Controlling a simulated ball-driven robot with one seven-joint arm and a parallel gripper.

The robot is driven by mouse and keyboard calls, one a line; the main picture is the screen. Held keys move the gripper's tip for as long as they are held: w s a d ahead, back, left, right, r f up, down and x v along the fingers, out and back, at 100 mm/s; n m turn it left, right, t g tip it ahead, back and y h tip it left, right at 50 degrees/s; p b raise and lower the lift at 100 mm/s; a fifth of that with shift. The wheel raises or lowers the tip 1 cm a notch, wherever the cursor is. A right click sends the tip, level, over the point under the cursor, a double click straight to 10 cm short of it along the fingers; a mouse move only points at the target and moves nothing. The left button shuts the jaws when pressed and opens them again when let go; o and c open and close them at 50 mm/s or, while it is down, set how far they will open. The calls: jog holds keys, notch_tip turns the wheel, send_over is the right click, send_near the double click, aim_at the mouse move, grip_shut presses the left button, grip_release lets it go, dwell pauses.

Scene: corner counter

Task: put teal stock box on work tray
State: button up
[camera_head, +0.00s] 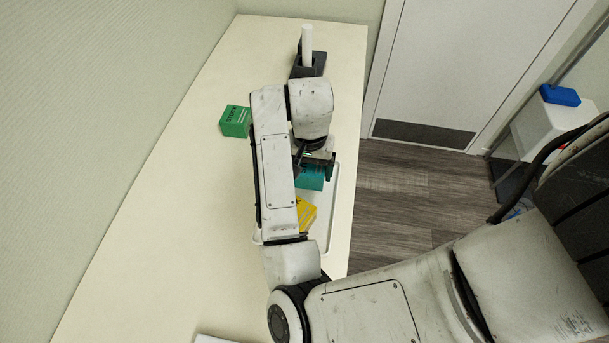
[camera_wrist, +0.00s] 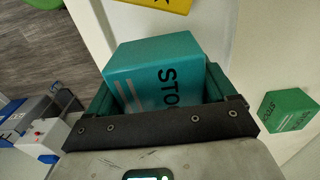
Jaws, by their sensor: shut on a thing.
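The teal stock box (camera_head: 311,181) is between the fingers of my gripper (camera_head: 316,164), partly hidden by my arm in the head view. In the wrist view the teal box (camera_wrist: 155,70) fills the space between both fingers of my gripper (camera_wrist: 160,88), which is shut on it. The work tray (camera_head: 335,205) is a pale, low-rimmed tray near the counter's right edge, largely covered by my arm. The teal box appears over the tray; I cannot tell whether it touches it.
A yellow box (camera_head: 305,213) is at the tray, nearer my body than the teal box. A green stock box (camera_head: 235,121) stands on the counter to the left. A black stand with a white cylinder (camera_head: 307,45) is at the far end. The counter's left side is clear.

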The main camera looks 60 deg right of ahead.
aim_at(304, 167)
jog(key=w+f, duration=0.1)
jog(key=w+d+f, duration=0.1)
jog(key=shift+d+f, duration=0.1)
jog(key=shift+f, duration=0.2)
jog(key=shift+w+f, duration=0.1)
jog(key=shift+f, duration=1.4)
jog(key=shift+f, duration=0.1)
jog(key=o, duration=1)
notch_tip(304, 167, up, 12)
jog(key=shift+r+p, duration=0.1)
jog(key=shift+p, duration=0.85)
